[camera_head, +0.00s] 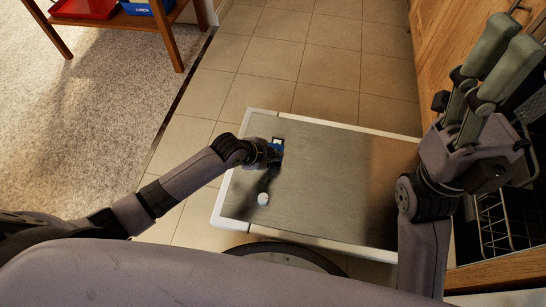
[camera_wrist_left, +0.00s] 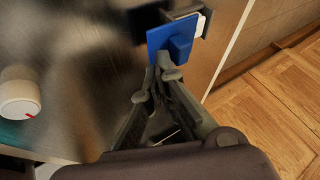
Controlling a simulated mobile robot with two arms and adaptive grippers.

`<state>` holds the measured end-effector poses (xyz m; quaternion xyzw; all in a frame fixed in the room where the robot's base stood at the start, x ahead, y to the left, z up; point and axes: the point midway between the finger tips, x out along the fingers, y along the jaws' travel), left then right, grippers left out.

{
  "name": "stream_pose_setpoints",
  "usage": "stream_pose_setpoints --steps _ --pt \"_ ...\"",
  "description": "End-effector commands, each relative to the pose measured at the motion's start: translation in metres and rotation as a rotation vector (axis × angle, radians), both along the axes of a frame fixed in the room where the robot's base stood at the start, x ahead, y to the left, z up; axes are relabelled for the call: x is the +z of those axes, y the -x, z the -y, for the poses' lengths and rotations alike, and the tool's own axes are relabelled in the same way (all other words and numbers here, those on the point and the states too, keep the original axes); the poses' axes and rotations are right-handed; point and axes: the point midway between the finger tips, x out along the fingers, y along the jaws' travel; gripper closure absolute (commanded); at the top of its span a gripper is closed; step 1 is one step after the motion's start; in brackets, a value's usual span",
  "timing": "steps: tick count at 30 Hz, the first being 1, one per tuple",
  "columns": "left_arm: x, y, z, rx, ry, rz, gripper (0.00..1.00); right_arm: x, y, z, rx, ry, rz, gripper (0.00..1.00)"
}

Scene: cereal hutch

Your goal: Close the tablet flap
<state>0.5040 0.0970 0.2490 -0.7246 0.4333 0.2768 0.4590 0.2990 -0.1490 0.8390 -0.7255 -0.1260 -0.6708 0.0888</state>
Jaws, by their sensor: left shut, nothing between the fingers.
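The blue tablet flap (camera_head: 276,147) is in the dispenser near the far left corner of the lowered dishwasher door (camera_head: 340,180). In the left wrist view the flap (camera_wrist_left: 160,38) shows with a raised blue tab, beside a dark recess (camera_wrist_left: 180,10) and a white piece (camera_wrist_left: 201,24). The recess is partly uncovered. My left gripper (camera_wrist_left: 169,74) is shut and empty, its fingertips at the flap's near edge; whether they touch is unclear. It also shows in the head view (camera_head: 273,156), hiding part of the flap. My right gripper (camera_head: 508,45) is raised at the right, open and empty.
A white round knob (camera_head: 262,199) stands up from the door nearer to me, also in the left wrist view (camera_wrist_left: 19,97). A wire rack (camera_head: 500,222) is at the right, below my right arm. Tiled floor (camera_head: 325,65) lies clear beyond the door.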

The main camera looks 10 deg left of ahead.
Motion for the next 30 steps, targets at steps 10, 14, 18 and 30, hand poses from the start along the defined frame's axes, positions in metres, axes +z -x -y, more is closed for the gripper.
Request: stream_pose_setpoints --steps 10,14,18,30 --pt "0.000 -0.037 0.000 0.000 0.000 0.001 1.00 -0.002 -0.001 -0.001 0.000 0.002 -0.003 0.44" --pt "0.000 -0.041 0.000 0.000 0.000 0.001 1.00 0.000 -0.002 -0.001 -0.001 0.003 0.002 0.44" --pt "0.000 -0.041 0.000 0.000 0.000 0.001 1.00 0.002 -0.001 -0.001 0.000 0.002 0.010 0.44" --pt "0.004 -0.027 0.002 0.001 0.000 -0.004 1.00 -0.002 0.002 0.002 0.002 -0.003 -0.043 0.44"
